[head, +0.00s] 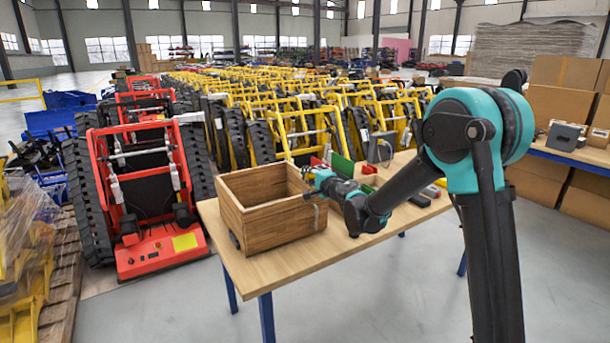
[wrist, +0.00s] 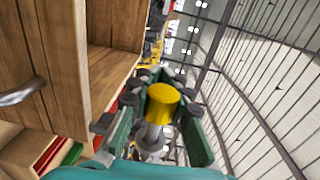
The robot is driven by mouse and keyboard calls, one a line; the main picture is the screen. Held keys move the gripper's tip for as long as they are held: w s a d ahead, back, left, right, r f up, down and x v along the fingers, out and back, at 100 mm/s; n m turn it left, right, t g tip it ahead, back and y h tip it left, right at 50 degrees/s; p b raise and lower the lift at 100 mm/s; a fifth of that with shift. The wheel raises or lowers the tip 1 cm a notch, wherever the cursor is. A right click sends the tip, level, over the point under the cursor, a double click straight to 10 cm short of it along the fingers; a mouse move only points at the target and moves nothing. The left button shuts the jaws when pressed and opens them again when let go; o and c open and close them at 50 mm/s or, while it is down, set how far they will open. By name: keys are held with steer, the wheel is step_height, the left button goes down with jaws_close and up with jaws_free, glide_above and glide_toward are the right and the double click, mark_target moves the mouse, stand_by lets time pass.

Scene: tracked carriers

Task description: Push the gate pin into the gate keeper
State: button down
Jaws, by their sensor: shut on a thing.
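My gripper (wrist: 155,120) is shut on a yellow-headed piece with a grey metal shaft, which looks like the gate pin (wrist: 163,103). The pin's yellow head shows between the green fingers, and its far end is hidden. In the head view my gripper (head: 310,182) is beside the right end of an open wooden crate (head: 262,235), and the pin cannot be made out there. In the wrist view the crate's wooden wall (wrist: 60,65) is left of the fingers. I cannot make out the gate keeper.
The crate stands on a wooden table (head: 285,270). A curved metal handle (wrist: 22,92) shows at left in the wrist view. Red and green pieces (head: 342,165) and a grey box (head: 381,148) are behind my gripper. The table's front strip is clear.

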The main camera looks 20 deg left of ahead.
steer(key=shift+w+d, duration=1)
steer(key=shift+w, duration=0.2)
stand_by(1.6)
steer(key=c, duration=1.3)
jaws_free()
steer(key=shift+d, duration=0.1)
steer(key=v, duration=1.2)
